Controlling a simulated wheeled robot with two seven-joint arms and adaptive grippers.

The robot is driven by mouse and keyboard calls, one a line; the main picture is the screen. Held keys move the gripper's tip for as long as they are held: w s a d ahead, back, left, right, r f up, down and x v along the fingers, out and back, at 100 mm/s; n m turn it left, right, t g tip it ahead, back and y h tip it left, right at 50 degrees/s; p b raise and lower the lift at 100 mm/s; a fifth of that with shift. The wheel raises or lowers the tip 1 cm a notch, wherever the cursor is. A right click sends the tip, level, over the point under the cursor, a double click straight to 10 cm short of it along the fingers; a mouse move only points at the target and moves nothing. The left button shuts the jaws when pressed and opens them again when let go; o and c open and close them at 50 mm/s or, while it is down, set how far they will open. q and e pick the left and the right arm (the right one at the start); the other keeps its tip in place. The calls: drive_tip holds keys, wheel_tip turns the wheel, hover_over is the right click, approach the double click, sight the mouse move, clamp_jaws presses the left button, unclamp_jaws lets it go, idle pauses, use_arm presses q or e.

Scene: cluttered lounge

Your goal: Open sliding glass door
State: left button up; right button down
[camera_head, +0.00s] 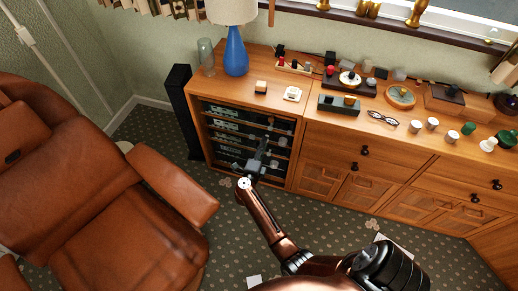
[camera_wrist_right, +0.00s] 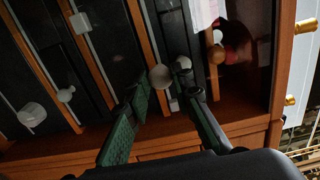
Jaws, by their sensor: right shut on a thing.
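The cabinet with the sliding glass door (camera_head: 222,140) is the left part of the long wooden sideboard. Stereo equipment shows on shelves behind the dark glass. My right gripper (camera_head: 262,151) reaches to the right part of the glass front. In the right wrist view, the fingers of my right gripper (camera_wrist_right: 166,92) have green pads and stand a little apart, with a pale round knob (camera_wrist_right: 160,77) between their tips. The gripper is shut on the door's handle area; the exact contact is dark and hard to see. My left gripper is not in view.
The wooden sideboard (camera_head: 372,130) holds a blue lamp (camera_head: 236,52), a glass vase (camera_head: 206,57), glasses (camera_head: 383,118) and several cups. A brown leather armchair (camera_head: 105,190) stands at left, a black tower speaker (camera_head: 181,110) beside the cabinet. Patterned carpet is open in front.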

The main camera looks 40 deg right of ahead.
drive_tip(key=shift+w+a, duration=0.15)
drive_tip(key=shift+w, duration=0.2)
drive_tip(key=c, duration=2)
unclamp_jaws()
drive_tip(key=o, duration=0.3)
drive_tip(key=shift+o, duration=0.2)
drive_tip(key=v, duration=0.7)
drive_tip(key=shift+a, duration=0.3)
drive_tip(key=shift+s, duration=0.1)
